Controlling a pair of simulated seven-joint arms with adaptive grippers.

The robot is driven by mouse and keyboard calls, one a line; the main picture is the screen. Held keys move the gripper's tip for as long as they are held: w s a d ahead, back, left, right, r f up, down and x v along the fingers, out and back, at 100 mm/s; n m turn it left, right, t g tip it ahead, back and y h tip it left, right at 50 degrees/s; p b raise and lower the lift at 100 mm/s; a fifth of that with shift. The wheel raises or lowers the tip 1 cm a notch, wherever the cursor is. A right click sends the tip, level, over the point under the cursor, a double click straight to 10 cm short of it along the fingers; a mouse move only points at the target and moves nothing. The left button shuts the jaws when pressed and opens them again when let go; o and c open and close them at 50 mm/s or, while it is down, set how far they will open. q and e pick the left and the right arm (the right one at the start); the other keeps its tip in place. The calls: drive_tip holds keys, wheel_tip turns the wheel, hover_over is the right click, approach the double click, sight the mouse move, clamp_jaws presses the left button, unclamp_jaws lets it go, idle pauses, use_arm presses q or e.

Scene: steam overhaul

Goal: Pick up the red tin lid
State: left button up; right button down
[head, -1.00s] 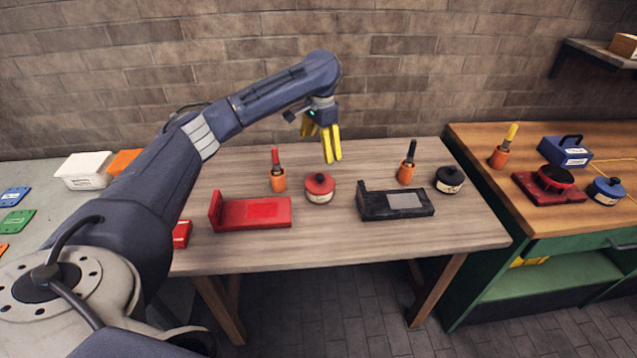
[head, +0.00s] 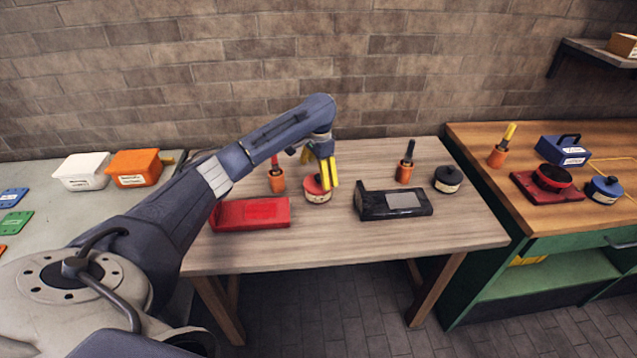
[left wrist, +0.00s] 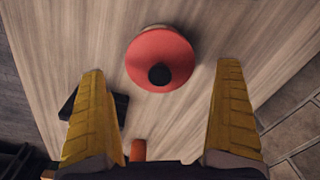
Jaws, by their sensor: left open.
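The red tin lid (head: 313,186) is a round red disc with a black knob, on a cream tin on the wooden table. In the left wrist view the lid (left wrist: 160,60) lies beyond the fingertips, roughly midway between them sideways. My left gripper (head: 329,176), with yellow fingers, points down over the tin and hides part of the lid in the head view. Its fingers (left wrist: 160,75) are wide apart with nothing between them. I cannot tell from the head view whether they touch the lid. My right gripper is not in view.
An orange cup (head: 277,182) with a red-handled tool stands just left of the tin. A red holder (head: 250,214) lies in front-left, a black holder (head: 393,203) to the right. A black-lidded tin (head: 448,178) stands further right. The table's front strip is clear.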

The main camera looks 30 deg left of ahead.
sight(319, 176)
use_arm(q)
drive_tip(key=shift+w+f, duration=0.15)
drive_tip(key=shift+f, duration=1.8)
drive_tip(key=shift+c, duration=0.2)
drive_tip(key=c, duration=1.2)
drive_tip(key=shift+r, duration=0.15)
